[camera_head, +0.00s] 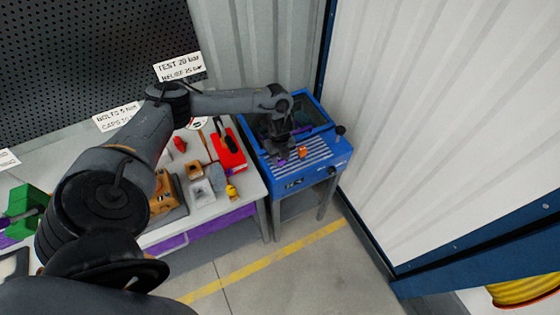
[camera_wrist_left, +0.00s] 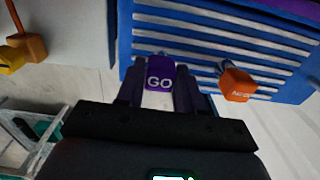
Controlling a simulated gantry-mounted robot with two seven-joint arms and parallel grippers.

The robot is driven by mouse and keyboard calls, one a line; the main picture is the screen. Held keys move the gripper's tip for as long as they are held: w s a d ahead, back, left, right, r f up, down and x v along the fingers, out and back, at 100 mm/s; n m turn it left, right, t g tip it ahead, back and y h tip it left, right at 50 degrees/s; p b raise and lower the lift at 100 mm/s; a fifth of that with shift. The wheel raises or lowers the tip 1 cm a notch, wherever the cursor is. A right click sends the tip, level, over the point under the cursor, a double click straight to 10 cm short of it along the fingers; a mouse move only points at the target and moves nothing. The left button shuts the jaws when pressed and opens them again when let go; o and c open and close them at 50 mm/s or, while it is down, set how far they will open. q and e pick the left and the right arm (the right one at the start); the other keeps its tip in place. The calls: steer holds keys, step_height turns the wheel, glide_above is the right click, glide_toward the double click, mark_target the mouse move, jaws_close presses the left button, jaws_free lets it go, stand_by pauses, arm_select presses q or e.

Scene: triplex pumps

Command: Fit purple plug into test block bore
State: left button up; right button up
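The purple plug, marked "GO", sits between my left gripper's fingertips in the left wrist view (camera_wrist_left: 159,77). My left gripper (camera_wrist_left: 160,82) has a finger close against each side of the plug and appears shut on it. In the head view, my left gripper (camera_head: 281,150) is low over the slatted top of the blue unit, where a small bit of purple shows. Whether the plug touches the slats cannot be told. A pale grey block with a dark hole (camera_head: 202,191), possibly the test block, stands on the workbench left of the unit. My right gripper is out of view.
An orange plug (camera_wrist_left: 237,84) stands on the blue slatted unit (camera_wrist_left: 280,85), close to the right finger. The workbench (camera_head: 236,207) holds a red tray (camera_head: 229,152), a yellow-handled item (camera_head: 232,191) and brown blocks. A floor gap separates bench and unit at the front.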

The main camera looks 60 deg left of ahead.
arm_select(q)
steer(key=c, duration=0.4)
steer(key=shift+r, duration=0.15)
